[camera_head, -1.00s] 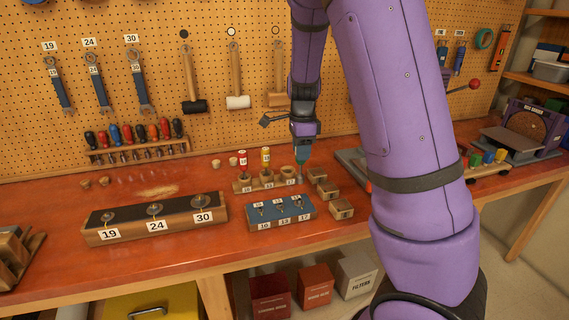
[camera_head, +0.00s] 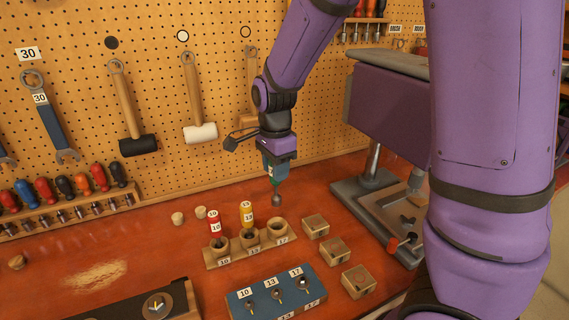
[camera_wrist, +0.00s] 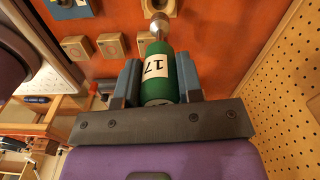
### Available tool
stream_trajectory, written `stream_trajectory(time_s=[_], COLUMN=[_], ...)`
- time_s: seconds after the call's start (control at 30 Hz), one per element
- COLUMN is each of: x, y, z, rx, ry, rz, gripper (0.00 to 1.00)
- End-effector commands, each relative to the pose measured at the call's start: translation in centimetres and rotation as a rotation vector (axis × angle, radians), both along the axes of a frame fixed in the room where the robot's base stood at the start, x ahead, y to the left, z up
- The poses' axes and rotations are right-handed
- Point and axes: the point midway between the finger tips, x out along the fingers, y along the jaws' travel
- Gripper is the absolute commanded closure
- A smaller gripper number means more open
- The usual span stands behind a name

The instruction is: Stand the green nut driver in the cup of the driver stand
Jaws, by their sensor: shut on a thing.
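My gripper (camera_head: 275,170) is shut on the green nut driver (camera_wrist: 158,78), whose handle carries a 17 label. The handle sits between the two fingers in the wrist view. In the head view the driver's metal socket (camera_head: 276,200) points down, above and apart from the wooden driver stand (camera_head: 235,260). The stand's right cup (camera_head: 277,228), labelled 17, looks empty. A red-handled driver (camera_head: 214,221) and a yellow-handled driver (camera_head: 247,213) show upright at the cups labelled 10 and 13. My gripper hides most of the green handle in the head view.
Several small wooden blocks (camera_head: 333,251) lie right of the stand. A blue block (camera_head: 262,298) with labelled fittings lies in front. A machine with a grey base (camera_head: 375,205) stands at the right. The pegboard (camera_head: 220,100) rises behind. Two corks (camera_head: 178,218) lie left of the stand.

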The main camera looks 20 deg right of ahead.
Motion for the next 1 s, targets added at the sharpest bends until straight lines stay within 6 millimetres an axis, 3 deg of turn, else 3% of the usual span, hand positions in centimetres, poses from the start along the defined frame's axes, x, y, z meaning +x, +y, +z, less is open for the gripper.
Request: stream_trajectory(time_s=[0.6, 1.0], x=[0.0, 0.0], y=[0.0, 0.0], z=[-5.1, -5.8], rx=[0.0, 0.0], ry=[0.001, 0.0], rz=[-0.002, 0.0], gripper=[1.0, 1.0])
